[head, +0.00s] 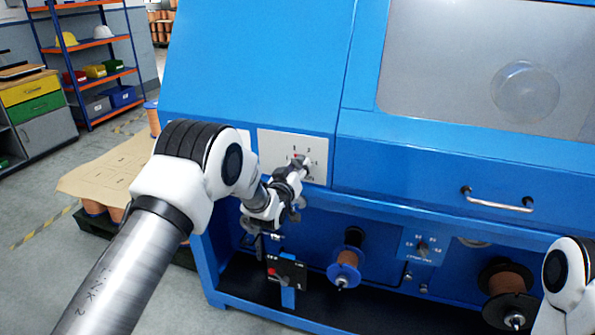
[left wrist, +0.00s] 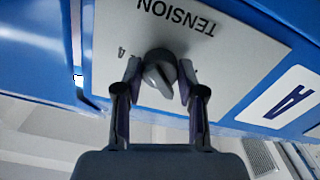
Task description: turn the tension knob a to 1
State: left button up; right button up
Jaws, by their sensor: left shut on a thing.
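Tension knob a (left wrist: 160,72) is a dark grey round knob on a pale plate (left wrist: 225,55) lettered TENSION, with an A label (left wrist: 293,97) beside it in the left wrist view. My left gripper (head: 302,164) is at the same plate (head: 270,145) on the blue machine in the head view and mostly hides the knob there. In the left wrist view its two fingers are closed on the knob's sides. A digit 4 shows near the knob; which mark it points at, I cannot tell. My right gripper is out of view.
Below the plate are a small black box with a red knob (head: 273,271), a copper spool (head: 346,268), a second dial plate (head: 408,240) and another spool (head: 506,283). Shelves (head: 90,43) stand at far left.

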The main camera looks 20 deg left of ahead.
pick_arm(q)
jog(key=n+b, duration=0.1)
jog(key=n, duration=0.3)
jog(key=shift+n+b, duration=0.3)
jog(key=shift+b, duration=0.1)
jog(key=shift+n+b, duration=0.55)
jog(key=shift+n, duration=1.45)
jog(key=o, duration=1.1)
jog(key=shift+d, duration=0.1)
jog(key=shift+o, duration=0.2)
jog(key=s, duration=1.2)
jog(key=shift+a, duration=0.2)
